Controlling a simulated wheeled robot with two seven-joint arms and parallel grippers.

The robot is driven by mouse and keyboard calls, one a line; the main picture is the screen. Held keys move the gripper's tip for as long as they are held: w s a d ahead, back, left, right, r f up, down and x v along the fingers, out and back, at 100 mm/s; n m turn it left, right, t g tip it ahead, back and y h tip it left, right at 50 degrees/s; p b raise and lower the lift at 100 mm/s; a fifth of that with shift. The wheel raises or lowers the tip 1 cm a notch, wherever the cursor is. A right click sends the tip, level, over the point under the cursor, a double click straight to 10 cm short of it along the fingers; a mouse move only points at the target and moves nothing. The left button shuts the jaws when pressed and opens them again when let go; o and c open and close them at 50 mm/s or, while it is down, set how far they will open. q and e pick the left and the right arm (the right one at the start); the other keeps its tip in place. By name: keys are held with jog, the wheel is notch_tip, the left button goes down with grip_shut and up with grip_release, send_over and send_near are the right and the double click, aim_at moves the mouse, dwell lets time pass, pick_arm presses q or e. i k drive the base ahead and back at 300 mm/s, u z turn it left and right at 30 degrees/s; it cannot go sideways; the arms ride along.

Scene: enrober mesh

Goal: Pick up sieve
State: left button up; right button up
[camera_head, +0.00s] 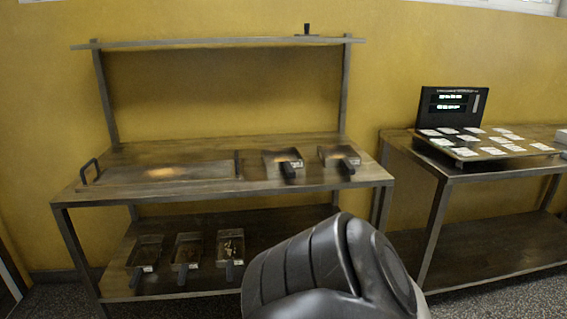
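No single thing can be told for certain as the sieve. Two small rectangular metal pans with black handles, a left one (277,158) and a right one (335,152), sit on the bench top at the right. Three similar handled pans, a left (146,249), a middle (187,247) and a right one (231,244), sit on the lower shelf. A long flat tray (130,178) with a black handle at each end lies on the bench top at the left. A dark arm link of mine fills the bottom centre. Neither gripper is in view.
The metal workbench (250,199) has a narrow upper shelf (200,43) with a small dark object (307,31) on it. A second table (450,172) at the right carries a black display unit (453,107) and several small pale packets. A yellow wall stands behind.

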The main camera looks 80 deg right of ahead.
aim_at(342, 160)
jog(key=z, duration=2.55)
jog(key=i, duration=0.85)
jog(key=z, duration=0.3)
